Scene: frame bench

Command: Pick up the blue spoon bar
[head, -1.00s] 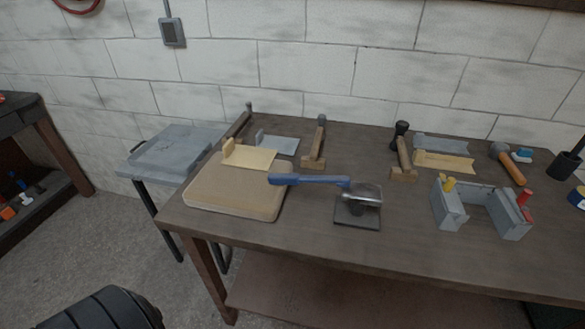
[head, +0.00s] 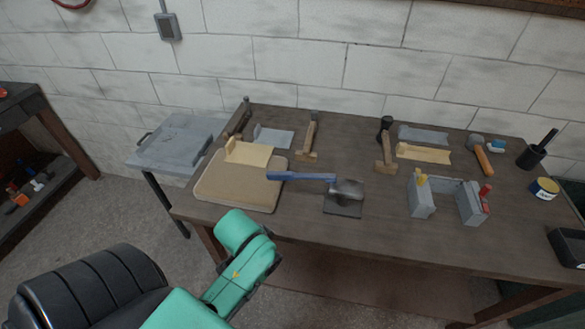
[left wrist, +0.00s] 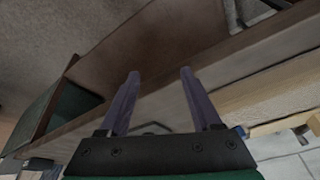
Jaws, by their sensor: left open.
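The blue spoon bar (head: 302,177) lies level in the head view. Its grey rounded end (head: 347,190) rests on a small dark square block (head: 342,207), and its blue handle reaches left to the edge of a tan pad (head: 228,195). My left gripper (left wrist: 160,73) is open and empty in the left wrist view, fingers apart, close to a wooden table edge. In the head view only my green left arm shows, in front of the table; its gripper is hidden. I cannot clearly make out the bar in the left wrist view. My right gripper is not in view.
A grey open frame (head: 421,200) with yellow and red pegs stands right of the bar. Wooden-handled tools, a yellow tray (head: 423,153) and a grey tray lie behind. A grey side table (head: 172,149) stands left. The workbench front (head: 385,235) is clear.

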